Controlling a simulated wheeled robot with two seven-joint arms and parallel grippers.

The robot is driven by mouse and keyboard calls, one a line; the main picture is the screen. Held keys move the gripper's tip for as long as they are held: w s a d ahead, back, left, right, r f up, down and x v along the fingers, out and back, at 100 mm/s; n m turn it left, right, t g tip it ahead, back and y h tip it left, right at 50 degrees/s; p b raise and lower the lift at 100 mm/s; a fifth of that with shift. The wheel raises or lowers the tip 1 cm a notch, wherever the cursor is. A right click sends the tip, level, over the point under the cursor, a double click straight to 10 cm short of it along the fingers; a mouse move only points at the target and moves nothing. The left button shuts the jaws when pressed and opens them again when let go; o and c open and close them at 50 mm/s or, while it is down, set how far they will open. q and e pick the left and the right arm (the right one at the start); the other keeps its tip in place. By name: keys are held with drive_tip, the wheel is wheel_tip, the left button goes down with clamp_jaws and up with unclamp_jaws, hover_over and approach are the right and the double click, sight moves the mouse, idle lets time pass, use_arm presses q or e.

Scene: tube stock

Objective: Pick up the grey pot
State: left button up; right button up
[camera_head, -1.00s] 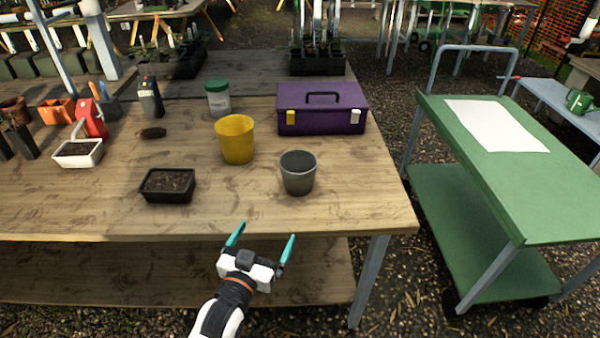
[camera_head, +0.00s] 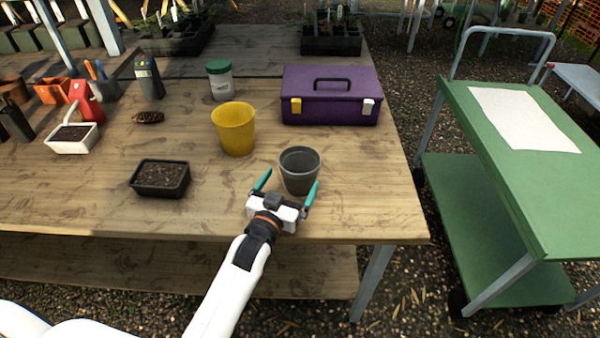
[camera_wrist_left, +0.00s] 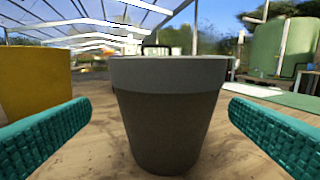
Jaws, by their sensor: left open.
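The grey pot (camera_head: 299,171) stands upright on the wooden table near its front right edge. In the left wrist view the grey pot (camera_wrist_left: 167,112) fills the middle, between the two teal fingers. My left gripper (camera_head: 288,187) is open, with one finger to each side of the pot's near side. In the left wrist view (camera_wrist_left: 160,125) gaps show between both fingers and the pot, so I see no contact. My right gripper is not in view.
A yellow pot (camera_head: 234,130) stands just behind and left of the grey pot. A purple toolbox (camera_head: 331,96) is behind it. A black soil tray (camera_head: 160,179) sits to the left. A green cart (camera_head: 520,150) stands beyond the table's right edge.

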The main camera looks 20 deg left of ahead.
sight(306, 159)
use_arm(q)
drive_tip(key=w, duration=0.3)
drive_tip(key=w+d, duration=0.1)
drive_tip(key=w, duration=0.1)
drive_tip(key=shift+w, duration=0.2)
drive_tip(key=c, duration=0.9)
